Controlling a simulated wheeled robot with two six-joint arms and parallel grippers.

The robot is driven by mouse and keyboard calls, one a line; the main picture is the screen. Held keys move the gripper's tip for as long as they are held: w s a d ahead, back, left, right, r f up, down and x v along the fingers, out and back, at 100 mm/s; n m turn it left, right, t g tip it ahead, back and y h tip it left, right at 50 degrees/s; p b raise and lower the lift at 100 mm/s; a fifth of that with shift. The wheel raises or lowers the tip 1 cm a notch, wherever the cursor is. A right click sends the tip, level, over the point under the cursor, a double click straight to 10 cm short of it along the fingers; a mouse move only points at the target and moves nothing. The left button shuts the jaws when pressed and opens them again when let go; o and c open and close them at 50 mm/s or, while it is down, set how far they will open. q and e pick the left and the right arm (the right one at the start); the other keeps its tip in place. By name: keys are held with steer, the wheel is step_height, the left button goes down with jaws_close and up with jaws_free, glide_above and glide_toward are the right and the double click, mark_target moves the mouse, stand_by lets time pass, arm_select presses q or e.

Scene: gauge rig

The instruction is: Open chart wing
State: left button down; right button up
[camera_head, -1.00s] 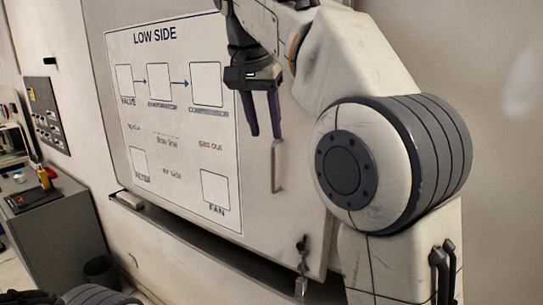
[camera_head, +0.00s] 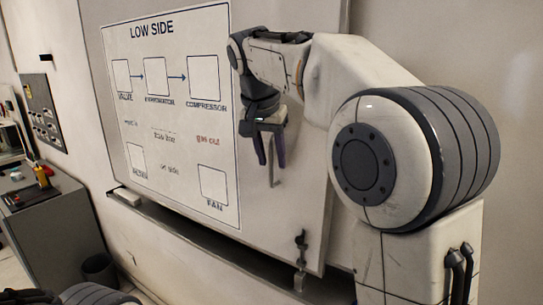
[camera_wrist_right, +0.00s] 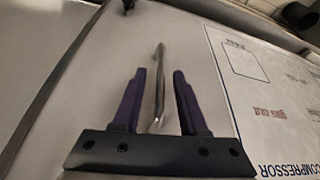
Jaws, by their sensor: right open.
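The chart wing (camera_head: 287,190) is a large pale board on the wall, bearing a white "LOW SIDE" chart (camera_head: 180,110). A grey upright bar handle (camera_head: 274,176) is fixed near its right edge. My right gripper (camera_head: 271,163) is open in front of this handle, its purple fingers partly covering it. In the right wrist view, the handle (camera_wrist_right: 160,75) runs between the two open fingers of the gripper (camera_wrist_right: 157,72), with a gap on each side. The fingers are not closed on it. My left gripper is out of view.
A small latch-like fitting (camera_head: 301,245) is at the board's lower right. A ledge (camera_head: 200,240) runs below the board. A grey cabinet (camera_head: 55,225) and a dark bin (camera_head: 99,270) stand at left, beneath a wall panel (camera_head: 43,110).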

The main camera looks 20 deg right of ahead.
jaws_close()
stand_by(1.4)
